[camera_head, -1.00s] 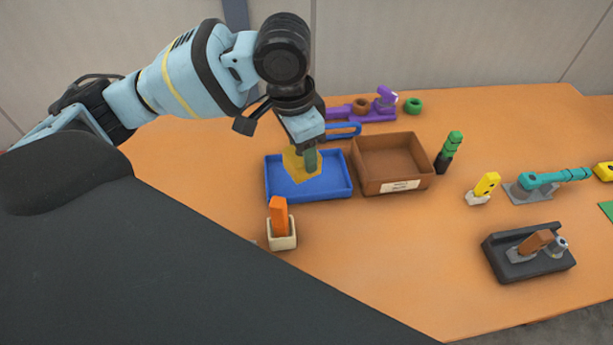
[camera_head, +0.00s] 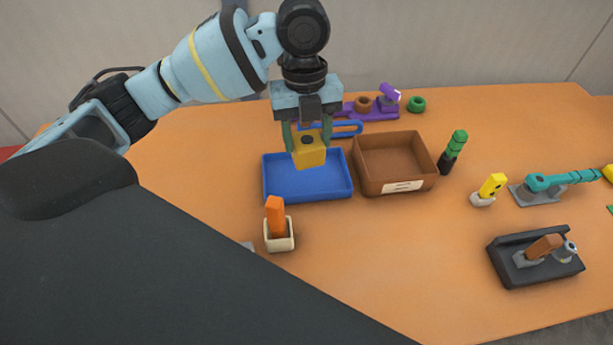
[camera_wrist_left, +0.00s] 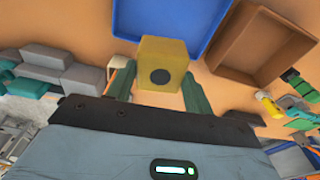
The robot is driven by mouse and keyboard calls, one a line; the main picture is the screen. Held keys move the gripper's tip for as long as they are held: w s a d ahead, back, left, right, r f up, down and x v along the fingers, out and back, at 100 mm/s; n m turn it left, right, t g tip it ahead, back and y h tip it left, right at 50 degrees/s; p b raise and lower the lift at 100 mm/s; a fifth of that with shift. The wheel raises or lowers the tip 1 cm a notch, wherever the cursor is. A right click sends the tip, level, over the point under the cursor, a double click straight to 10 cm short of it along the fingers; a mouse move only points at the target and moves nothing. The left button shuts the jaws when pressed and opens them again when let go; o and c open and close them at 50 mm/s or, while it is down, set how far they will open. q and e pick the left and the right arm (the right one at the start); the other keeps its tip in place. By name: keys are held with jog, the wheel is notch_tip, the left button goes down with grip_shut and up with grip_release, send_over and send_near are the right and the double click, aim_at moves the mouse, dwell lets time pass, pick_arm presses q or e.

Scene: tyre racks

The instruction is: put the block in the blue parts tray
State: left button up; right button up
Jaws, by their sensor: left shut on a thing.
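The yellow block (camera_head: 309,154), with a dark round spot on one face, is held between the green fingers of my left gripper (camera_head: 307,137). In the left wrist view the block (camera_wrist_left: 163,50) also sits between the two fingers (camera_wrist_left: 155,85). The blue parts tray (camera_head: 307,188) lies on the table, and the part of its floor that shows is empty. In the head view the block overlaps the tray's back part and appears raised above it. The block hides some of the tray in both views. My right gripper is not in view.
A brown box (camera_head: 395,184) stands just right of the tray. A cream holder with an orange piece (camera_head: 275,216) is in front of the tray. A blue handle-like piece (camera_head: 347,128) and a purple fixture (camera_head: 386,104) lie behind. The table's front middle is clear.

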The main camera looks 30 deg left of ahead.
pick_arm(q)
jog(key=shift+w+m, duration=0.15)
jog(key=shift+m, duration=0.95)
jog(key=shift+f+b, duration=0.4)
jog(key=shift+f, duration=4.6)
jog(key=o, duration=1.3)
jog(key=shift+f, duration=0.15)
jog(key=r, duration=0.8)
jog(key=w+r, duration=0.1)
jog(key=r, duration=0.3)
jog(key=shift+a+r+p, duration=0.1)
jog(key=shift+a+p, duration=0.3)
